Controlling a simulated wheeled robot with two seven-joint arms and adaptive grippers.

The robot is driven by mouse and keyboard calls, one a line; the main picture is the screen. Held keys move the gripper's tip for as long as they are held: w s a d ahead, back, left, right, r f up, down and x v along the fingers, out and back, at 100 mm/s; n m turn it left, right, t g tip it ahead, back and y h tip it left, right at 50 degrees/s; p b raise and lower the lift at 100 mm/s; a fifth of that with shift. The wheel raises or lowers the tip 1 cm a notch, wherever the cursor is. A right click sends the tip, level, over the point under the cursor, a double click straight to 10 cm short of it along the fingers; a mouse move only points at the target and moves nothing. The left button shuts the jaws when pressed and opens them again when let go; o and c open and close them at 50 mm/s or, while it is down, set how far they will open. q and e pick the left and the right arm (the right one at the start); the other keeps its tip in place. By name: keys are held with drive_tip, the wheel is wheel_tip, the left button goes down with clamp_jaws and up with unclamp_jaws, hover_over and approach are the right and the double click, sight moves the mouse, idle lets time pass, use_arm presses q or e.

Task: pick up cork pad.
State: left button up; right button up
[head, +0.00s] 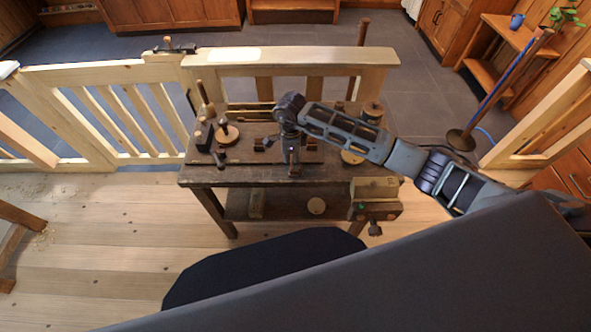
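I cannot tell for sure which piece is the cork pad. A flat round tan disc (316,206) lies on the lower shelf of the dark workbench (225,177). Another round tan disc (352,157) is at the right of the bench top, partly hidden by my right arm. A round wooden piece (227,134) with a dark upright peg stands at the left. My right gripper (291,172) hangs down over the middle front of the bench top; its fingers are small and dark, so their opening and any contact are unclear. My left gripper is out of view.
A pale wooden railing (290,57) runs behind the bench. A spool-like piece (372,112) stands at the back right of the top. Dark blocks and upright pegs crowd the left side. A vise (375,189) juts from the right front corner. Plank floor is open at left.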

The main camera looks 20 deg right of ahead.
drive_tip(key=shift+s+d+f+p, duration=0.1)
drive_tip(key=shift+d+f+p, duration=0.2)
drive_tip(key=shift+f, duration=0.65)
drive_tip(key=shift+s+d+f+p, duration=0.1)
drive_tip(key=shift+d+f, duration=0.3)
drive_tip(key=shift+f, duration=0.5)
drive_tip(key=shift+w+f, duration=0.1)
drive_tip(key=shift+f, duration=0.5)
drive_tip(key=shift+c, duration=0.3)
drive_tip(key=c, duration=0.5)
